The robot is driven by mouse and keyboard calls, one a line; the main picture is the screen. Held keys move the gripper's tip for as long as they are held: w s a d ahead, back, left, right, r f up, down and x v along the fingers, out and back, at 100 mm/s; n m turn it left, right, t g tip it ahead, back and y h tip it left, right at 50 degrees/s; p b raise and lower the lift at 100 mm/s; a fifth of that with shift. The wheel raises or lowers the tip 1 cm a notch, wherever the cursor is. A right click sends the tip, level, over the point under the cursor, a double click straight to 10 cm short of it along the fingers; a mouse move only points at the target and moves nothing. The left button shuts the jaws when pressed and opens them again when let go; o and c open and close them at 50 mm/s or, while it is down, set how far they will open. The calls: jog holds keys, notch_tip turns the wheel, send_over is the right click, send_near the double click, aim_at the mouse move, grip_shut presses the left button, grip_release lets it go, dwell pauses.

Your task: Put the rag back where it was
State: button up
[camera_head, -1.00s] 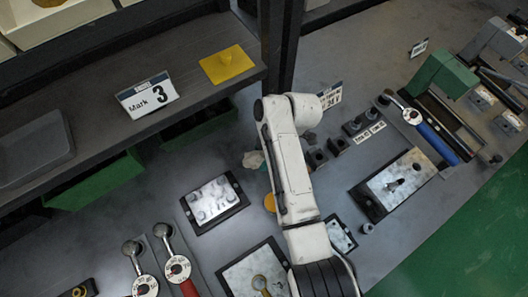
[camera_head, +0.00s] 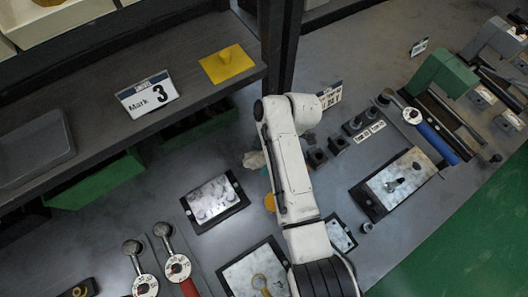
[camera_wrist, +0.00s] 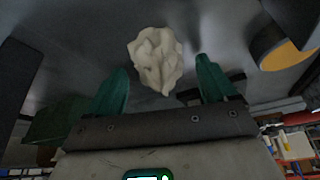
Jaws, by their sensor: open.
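The rag (camera_wrist: 155,60) is a crumpled off-white cloth. In the wrist view it lies on the grey bench just beyond and between my open fingertips, apart from them as far as I can tell. In the head view only a pale edge of the rag (camera_head: 253,160) shows beside my arm. My gripper (camera_wrist: 163,82) shows two green fingers spread apart in the wrist view.
A steel block plate (camera_head: 214,203) lies left of the arm. A yellow round thing (camera_wrist: 285,50) is near the rag. A shelf with a "Mark 3" sign (camera_head: 147,96) and a green bin (camera_head: 98,182) are at left.

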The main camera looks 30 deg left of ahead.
jog(key=v, duration=1.2)
jog(key=shift+b, duration=0.4)
jog(key=shift+a, duration=0.1)
